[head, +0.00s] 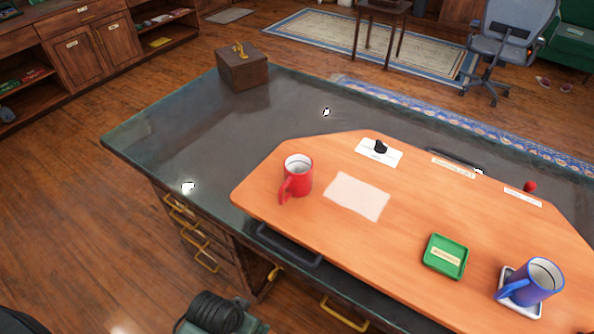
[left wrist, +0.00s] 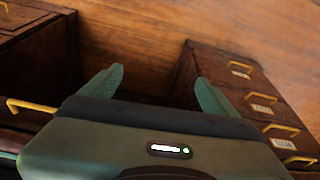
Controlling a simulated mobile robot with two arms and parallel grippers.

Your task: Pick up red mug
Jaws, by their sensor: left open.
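The red mug (head: 303,182) stands upright on the left part of an orange wooden tray (head: 320,240) on the desk, in the head view. Its handle points toward the lower left, and its white inside shows. My left gripper (left wrist: 158,88) is open and empty in the left wrist view, its two teal fingers spread apart above the floor between drawer fronts. The mug is not in that view. Part of my arm shows at the bottom of the head view, below the desk's front edge and apart from the mug. My right gripper is not in view.
A blue mug (head: 545,281) sits on a white coaster at the tray's right. A green dish (head: 445,256), a blank paper (head: 357,196) and a card with a black item (head: 379,151) also lie there. A wooden box (head: 242,70) stands at the desk's far corner. The desk left of the tray is mostly clear.

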